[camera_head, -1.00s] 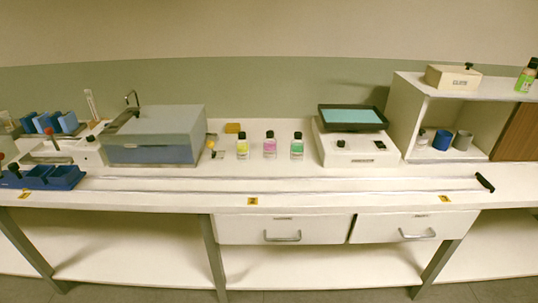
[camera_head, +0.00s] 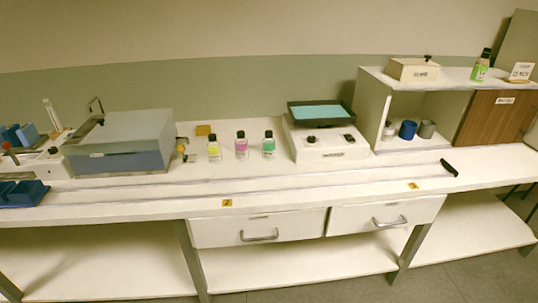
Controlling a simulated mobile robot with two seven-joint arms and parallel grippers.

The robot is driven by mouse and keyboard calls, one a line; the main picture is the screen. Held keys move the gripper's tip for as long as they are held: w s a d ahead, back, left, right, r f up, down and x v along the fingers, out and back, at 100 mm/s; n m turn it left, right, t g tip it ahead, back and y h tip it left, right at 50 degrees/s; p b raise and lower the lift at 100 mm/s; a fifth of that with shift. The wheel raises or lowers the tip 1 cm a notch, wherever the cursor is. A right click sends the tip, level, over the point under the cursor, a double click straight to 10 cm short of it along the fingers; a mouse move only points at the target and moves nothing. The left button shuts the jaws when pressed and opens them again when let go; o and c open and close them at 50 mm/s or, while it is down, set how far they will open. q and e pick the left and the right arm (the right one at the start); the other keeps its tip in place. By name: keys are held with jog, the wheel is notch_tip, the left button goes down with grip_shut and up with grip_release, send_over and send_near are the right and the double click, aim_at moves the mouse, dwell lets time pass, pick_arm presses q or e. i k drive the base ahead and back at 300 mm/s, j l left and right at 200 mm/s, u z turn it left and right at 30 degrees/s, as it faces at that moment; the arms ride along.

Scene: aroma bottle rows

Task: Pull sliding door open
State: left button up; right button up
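A brown wooden sliding door (camera_head: 492,118) covers the right part of the white cabinet (camera_head: 375,104) at the back right of the bench. The door bears a small white label. The left part of the cabinet is open and shows a blue cup (camera_head: 407,129), a grey cup (camera_head: 427,129) and a small white item inside. No handle on the door can be made out clearly. Neither of my grippers is in view.
On the cabinet top are a beige box (camera_head: 412,69), a green-labelled bottle (camera_head: 481,66) and a small sign (camera_head: 520,72). A scale (camera_head: 325,143) and three bottles (camera_head: 241,147) stand left of it.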

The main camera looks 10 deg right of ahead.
aim_at(492, 116)
jog(key=z, duration=1.55)
jog(key=i+l+u, duration=0.15)
jog(key=u, duration=0.3)
jog(key=i+l+u, duration=0.2)
jog(key=u, duration=0.2)
jog(key=i+l+u, duration=0.25)
jog(key=l, duration=0.3)
jog(key=i+l+u, duration=0.1)
jog(key=i+l, duration=0.15)
jog(key=l, duration=0.25)
jog(key=i+l+u, duration=0.1)
jog(key=l, duration=0.25)
jog(key=i+l, duration=0.2)
jog(key=l, duration=0.2)
jog(key=i+l, duration=0.15)
jog(key=l, duration=0.2)
jog(key=i+l+u, duration=0.1)
jog(key=l, duration=0.3)
